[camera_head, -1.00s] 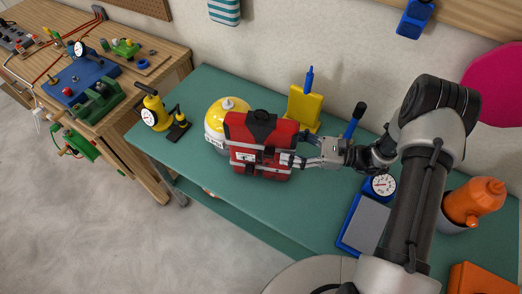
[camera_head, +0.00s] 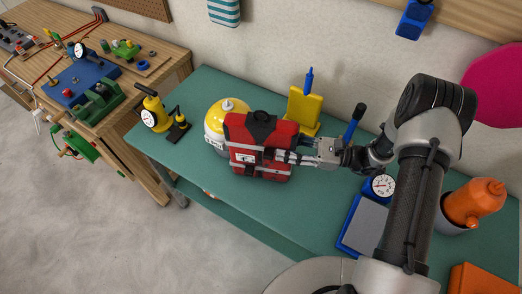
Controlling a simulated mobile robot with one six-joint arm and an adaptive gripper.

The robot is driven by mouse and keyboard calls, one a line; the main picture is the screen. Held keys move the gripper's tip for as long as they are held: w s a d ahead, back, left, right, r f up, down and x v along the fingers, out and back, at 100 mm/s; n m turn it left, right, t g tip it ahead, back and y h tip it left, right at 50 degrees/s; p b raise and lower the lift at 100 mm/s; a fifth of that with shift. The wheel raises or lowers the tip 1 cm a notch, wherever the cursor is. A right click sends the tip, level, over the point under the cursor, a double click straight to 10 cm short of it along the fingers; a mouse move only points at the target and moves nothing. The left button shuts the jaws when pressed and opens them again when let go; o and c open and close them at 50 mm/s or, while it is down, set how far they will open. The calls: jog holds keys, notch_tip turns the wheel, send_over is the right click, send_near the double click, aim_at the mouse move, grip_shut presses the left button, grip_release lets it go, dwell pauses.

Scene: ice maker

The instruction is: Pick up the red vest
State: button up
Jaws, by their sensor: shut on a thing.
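The red vest (camera_head: 256,146), with black straps and pale bands, stands upright on the green table (camera_head: 300,210). My gripper (camera_head: 290,156) reaches in from the right and is shut on the vest's right side. The fingertips overlap the vest's front right part and are partly hard to make out. The vest's base still appears to be on the table.
A yellow and white round container (camera_head: 216,122) stands close behind the vest's left side. A yellow holder (camera_head: 303,108) with a blue tool stands behind. A blue scale (camera_head: 362,222) and an orange bottle (camera_head: 474,202) are at right. The table's front left is clear.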

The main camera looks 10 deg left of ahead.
jog(key=c, duration=0.4)
grip_shut()
jog(key=shift+r, duration=0.1)
